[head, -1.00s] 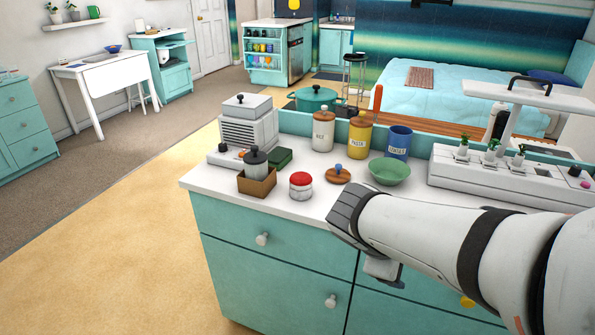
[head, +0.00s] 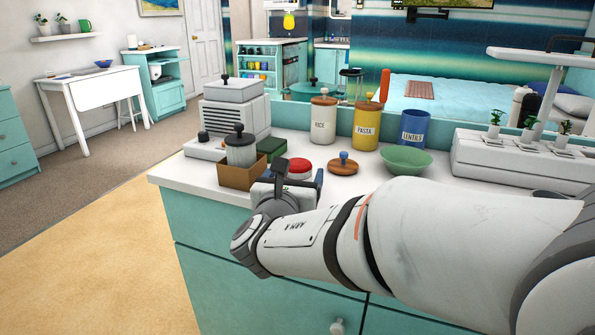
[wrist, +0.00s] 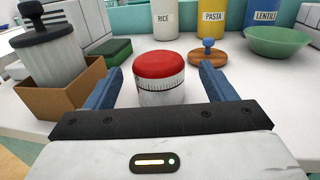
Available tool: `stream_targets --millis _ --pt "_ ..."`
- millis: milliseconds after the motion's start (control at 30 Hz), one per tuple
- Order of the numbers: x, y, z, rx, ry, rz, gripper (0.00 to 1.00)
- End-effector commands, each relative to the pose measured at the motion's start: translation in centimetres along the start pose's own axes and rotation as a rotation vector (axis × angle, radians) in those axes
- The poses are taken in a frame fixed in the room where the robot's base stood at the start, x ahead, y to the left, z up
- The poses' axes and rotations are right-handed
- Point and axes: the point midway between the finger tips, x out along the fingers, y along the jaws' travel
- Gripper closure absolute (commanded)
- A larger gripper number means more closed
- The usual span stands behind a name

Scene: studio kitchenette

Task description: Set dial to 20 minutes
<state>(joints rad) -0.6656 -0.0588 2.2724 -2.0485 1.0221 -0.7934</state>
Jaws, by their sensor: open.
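The dial is a round kitchen timer (wrist: 160,77) with a red domed top and a white body with a band of dark tick marks. It stands upright on the white counter. The minute figures are too small to read. My gripper (wrist: 160,91) is open, its two blue fingers on the left and right of the timer in the wrist view, with gaps on both sides. In the head view the timer's red top (head: 300,167) shows behind my gripper (head: 292,186), which hides its lower body.
A brown box (head: 237,178) holding a grey, dark-lidded jar stands left of the timer, with a green block (head: 271,148) behind. A wooden lid with a blue knob (head: 343,163) and a green bowl (head: 405,160) are to the right. Canisters (head: 322,120) stand behind.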

Motion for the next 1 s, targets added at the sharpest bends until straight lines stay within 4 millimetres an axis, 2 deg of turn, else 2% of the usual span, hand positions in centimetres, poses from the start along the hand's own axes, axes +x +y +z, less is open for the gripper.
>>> stream_targets --millis 100,233,600,1000 --pt "1.9 0.1 -0.2 0.001 0.0 0.0 0.23" --pt "3.2 0.2 -0.1 0.003 0.001 0.004 0.23" --pt "3.8 0.3 0.0 0.002 0.001 0.007 0.23" --pt "3.8 0.4 0.0 0.003 0.001 0.007 0.54"
